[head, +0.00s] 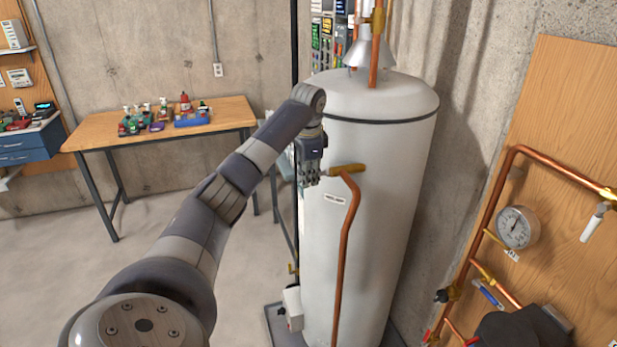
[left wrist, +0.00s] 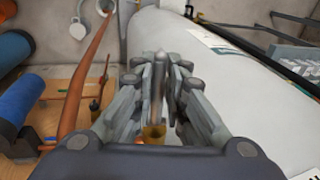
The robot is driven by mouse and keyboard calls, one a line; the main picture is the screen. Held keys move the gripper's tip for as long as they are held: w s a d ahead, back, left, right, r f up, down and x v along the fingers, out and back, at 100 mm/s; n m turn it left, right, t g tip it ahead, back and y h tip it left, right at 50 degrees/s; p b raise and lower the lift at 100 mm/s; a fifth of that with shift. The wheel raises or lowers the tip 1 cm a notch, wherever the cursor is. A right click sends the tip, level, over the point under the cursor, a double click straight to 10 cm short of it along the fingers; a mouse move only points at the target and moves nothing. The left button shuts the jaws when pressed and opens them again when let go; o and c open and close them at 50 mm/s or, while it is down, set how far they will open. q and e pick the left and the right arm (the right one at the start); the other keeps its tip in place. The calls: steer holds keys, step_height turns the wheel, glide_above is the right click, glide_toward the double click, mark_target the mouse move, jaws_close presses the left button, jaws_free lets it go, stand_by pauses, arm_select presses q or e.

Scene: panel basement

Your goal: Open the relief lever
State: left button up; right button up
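The white water heater tank (head: 375,215) stands upright near the corner. A brass relief valve (head: 348,168) sits on its side, with a copper pipe (head: 346,250) running down from it. My left gripper (head: 309,180) is at the tank's side, just left of the valve. In the left wrist view, a slim grey lever (left wrist: 160,88) lies between the narrowly spaced fingers of the left gripper (left wrist: 165,62), with brass (left wrist: 153,132) below it. Whether both fingers press on the lever is unclear. The right gripper is not in view.
A wooden bench (head: 165,135) with several small coloured items stands at the back left. A wooden panel (head: 565,130) with copper pipes and a gauge (head: 517,227) is on the right. The floor (head: 60,260) at left is clear.

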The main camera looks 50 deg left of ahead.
arm_select(q)
steer(key=shift+o, duration=1.2)
steer(key=v, duration=1.2)
